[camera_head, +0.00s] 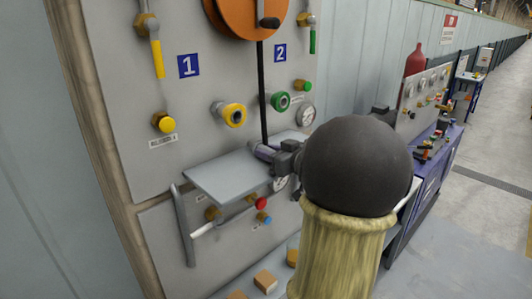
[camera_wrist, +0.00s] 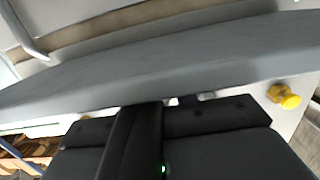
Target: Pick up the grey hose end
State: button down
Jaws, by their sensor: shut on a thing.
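The grey hose end (camera_head: 262,152) is a short grey-purple cylinder at the right part of the small grey shelf (camera_head: 215,178) on the panel. The black hose (camera_head: 262,95) runs up from it to the orange reel (camera_head: 246,14). My gripper (camera_head: 279,157) reaches in from the right and is shut on the hose end. My dark round arm joint covers part of the panel to the right. In the wrist view my black gripper (camera_wrist: 160,118) is low in the picture, and the hose end is mostly hidden. I cannot tell whether the hose end touches the shelf.
Yellow (camera_head: 234,114) and green (camera_head: 281,101) round ports sit on the panel above the shelf, with a gauge (camera_head: 306,116) beside them. A handrail (camera_head: 185,228), red and blue knobs and wooden blocks (camera_head: 265,281) are lower down. Open floor lies to the right.

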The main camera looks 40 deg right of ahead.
aim_at(269, 149)
jog(key=shift+r, duration=0.15)
notch_tip(269, 149, up, 10)
jog(key=shift+f+b, duration=0.1)
jog(key=shift+b, duration=0.35)
dwell(0.5)
